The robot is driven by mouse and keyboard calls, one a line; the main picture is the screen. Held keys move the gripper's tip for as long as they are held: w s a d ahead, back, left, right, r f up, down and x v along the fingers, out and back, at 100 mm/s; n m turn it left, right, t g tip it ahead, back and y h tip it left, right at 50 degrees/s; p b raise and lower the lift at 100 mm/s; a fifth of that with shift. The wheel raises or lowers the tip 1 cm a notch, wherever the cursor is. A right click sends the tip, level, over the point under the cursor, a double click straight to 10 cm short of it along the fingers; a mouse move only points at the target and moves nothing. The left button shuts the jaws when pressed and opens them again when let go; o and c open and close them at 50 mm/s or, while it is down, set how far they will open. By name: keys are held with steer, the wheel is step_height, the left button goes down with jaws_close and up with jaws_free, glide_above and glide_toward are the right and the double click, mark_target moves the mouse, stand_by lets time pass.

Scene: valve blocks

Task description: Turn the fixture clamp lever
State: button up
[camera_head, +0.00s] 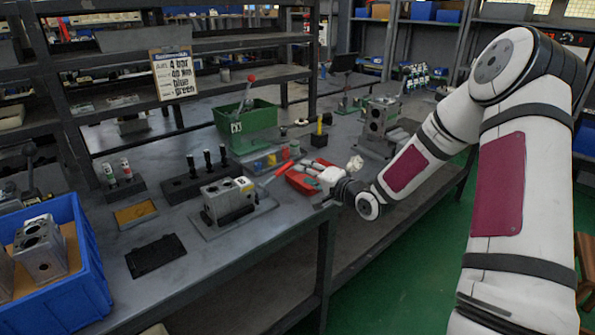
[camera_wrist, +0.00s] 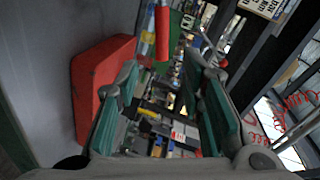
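The clamp fixture (camera_head: 262,207) stands near the front edge of the bench in the head view and holds a grey valve block (camera_head: 228,198). Its lever has a red handle (camera_head: 275,173) that slants up to the right. The red handle also shows in the wrist view (camera_wrist: 162,32), upright in the picture, beyond the gap between my fingertips. My gripper (camera_head: 314,171) is just right of the handle. In the wrist view its green-padded fingers (camera_wrist: 166,68) are spread apart with nothing between them. I see no contact with the handle.
A red bin (camera_head: 303,182) lies right under my gripper, also seen in the wrist view (camera_wrist: 97,85). A green bin (camera_head: 246,125) stands behind. A rack with black-handled tools (camera_head: 200,178) is left of the fixture. Another valve block (camera_head: 378,120) stands at the back right.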

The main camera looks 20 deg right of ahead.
steer(key=shift+v, duration=1.1)
steer(key=s+a+r+n+g+h+p, duration=0.2)
steer(key=s+r+n+g+h+p, duration=0.15)
steer(key=s+r, duration=0.6)
steer(key=s+a+r+n+g+h+p, duration=0.3)
steer(key=s+r+n+g+p, duration=0.1)
steer(key=s+r, duration=0.5)
steer(key=s+a+r+n+g+p, duration=0.1)
steer(key=s+a+r, duration=0.1)
steer(key=s, duration=0.6)
steer(key=s+a+r+n+g+y+p, duration=0.1)
steer(key=s+a+r, duration=0.1)
steer(key=s, duration=0.7)
steer(key=s+a+r+n+g+y+p, duration=0.1)
steer(key=s+a+r+n+p, duration=0.1)
steer(key=s, duration=0.7)
steer(key=shift+a+r, duration=0.3)
steer(key=shift+a, duration=0.4)
